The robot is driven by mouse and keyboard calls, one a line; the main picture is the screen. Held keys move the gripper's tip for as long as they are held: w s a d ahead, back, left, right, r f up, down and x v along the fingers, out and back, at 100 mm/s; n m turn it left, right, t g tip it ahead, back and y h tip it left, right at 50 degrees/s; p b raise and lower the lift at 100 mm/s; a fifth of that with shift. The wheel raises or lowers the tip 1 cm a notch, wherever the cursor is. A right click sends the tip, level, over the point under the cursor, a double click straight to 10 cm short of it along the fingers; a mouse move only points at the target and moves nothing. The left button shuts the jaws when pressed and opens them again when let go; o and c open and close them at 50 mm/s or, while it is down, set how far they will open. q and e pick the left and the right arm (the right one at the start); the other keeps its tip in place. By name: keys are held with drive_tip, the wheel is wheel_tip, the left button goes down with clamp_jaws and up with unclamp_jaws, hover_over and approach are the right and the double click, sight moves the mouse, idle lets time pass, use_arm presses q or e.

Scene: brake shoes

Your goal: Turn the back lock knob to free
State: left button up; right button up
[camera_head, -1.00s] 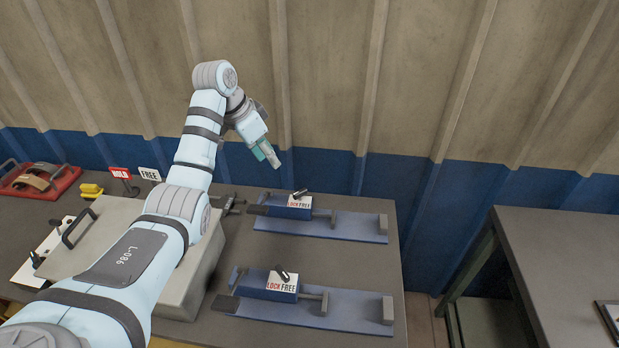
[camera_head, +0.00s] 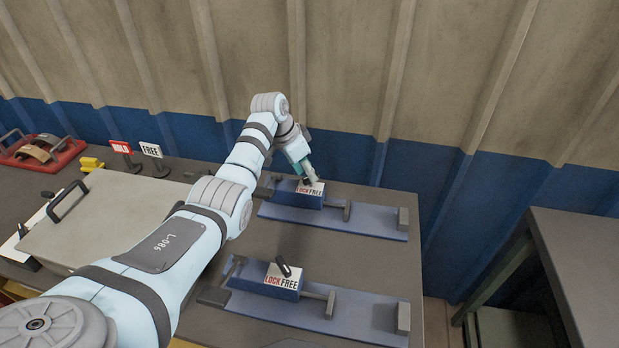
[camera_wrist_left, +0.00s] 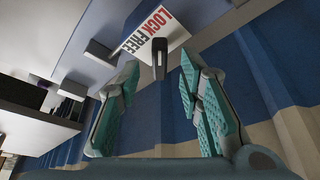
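The back fixture is a blue plate (camera_head: 375,222) with a box carrying a white LOCK FREE label (camera_head: 312,189). Its dark lock knob (camera_wrist_left: 159,58) stands in front of the label in the left wrist view; in the head view my gripper largely hides it. My left gripper (camera_head: 308,178) is over the back box from above. In the left wrist view, its teal fingers (camera_wrist_left: 160,78) are spread, with the knob showing in the gap near the tips. I see no finger touching the knob. My right gripper is in neither view.
A similar front fixture (camera_head: 350,309) has its own dark knob (camera_head: 284,267). HOLD (camera_head: 121,147) and FREE (camera_head: 151,150) signs stand behind a grey case (camera_head: 110,215). A corrugated wall rises close behind the back fixture. Another table (camera_head: 590,255) stands at right.

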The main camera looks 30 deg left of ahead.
use_arm(q)
drive_tip(key=x, duration=0.2)
drive_tip(key=shift+w+f+b, duration=0.15)
drive_tip(key=shift+f+b, duration=0.15)
drive_tip(key=shift+b, duration=0.05)
clamp_jaws()
drive_tip(key=shift+r, duration=0.1)
